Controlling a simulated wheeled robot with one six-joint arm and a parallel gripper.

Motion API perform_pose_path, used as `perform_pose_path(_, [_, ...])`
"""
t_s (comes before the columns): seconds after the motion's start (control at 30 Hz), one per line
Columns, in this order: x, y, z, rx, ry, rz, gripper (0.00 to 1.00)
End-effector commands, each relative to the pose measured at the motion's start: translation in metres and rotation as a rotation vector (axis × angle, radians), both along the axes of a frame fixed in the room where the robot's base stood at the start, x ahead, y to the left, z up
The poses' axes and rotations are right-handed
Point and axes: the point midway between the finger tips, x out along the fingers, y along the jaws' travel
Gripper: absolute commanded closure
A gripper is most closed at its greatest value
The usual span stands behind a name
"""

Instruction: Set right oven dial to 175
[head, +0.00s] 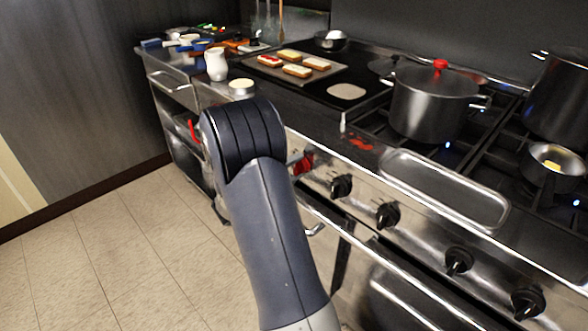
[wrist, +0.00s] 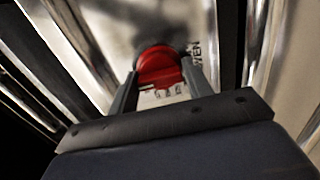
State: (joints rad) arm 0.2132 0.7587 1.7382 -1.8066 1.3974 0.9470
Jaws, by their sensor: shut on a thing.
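A red dial (wrist: 160,66) sits on the steel front panel, with "OVEN" lettering partly visible beside it in the wrist view. My gripper (wrist: 162,72) is shut on this dial, with one finger on each side of it. Small markings show below the dial between the fingers, too blurred to read as a setting. In the head view a red dial (head: 304,163) shows just right of my arm at the left of the row of knobs. My arm hides most of the gripper there.
Several black knobs (head: 387,215) run along the panel to the right, above a long rail. A pot with a red-knobbed lid (head: 432,103), a steel tray (head: 445,188) and a small pan (head: 553,166) stand on the range. The tiled floor at left is clear.

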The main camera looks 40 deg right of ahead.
Motion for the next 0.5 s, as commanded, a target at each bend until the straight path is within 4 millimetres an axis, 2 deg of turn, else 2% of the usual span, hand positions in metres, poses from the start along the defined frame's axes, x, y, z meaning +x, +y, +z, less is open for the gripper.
perform_pose_path(0.27, [-0.0002, 0.0001, -0.0005, -0.002, 0.043, 0.0, 0.76])
perform_pose_path(0.5, [-0.0003, 0.0002, -0.0006, -0.014, 0.186, 0.0, 0.76])
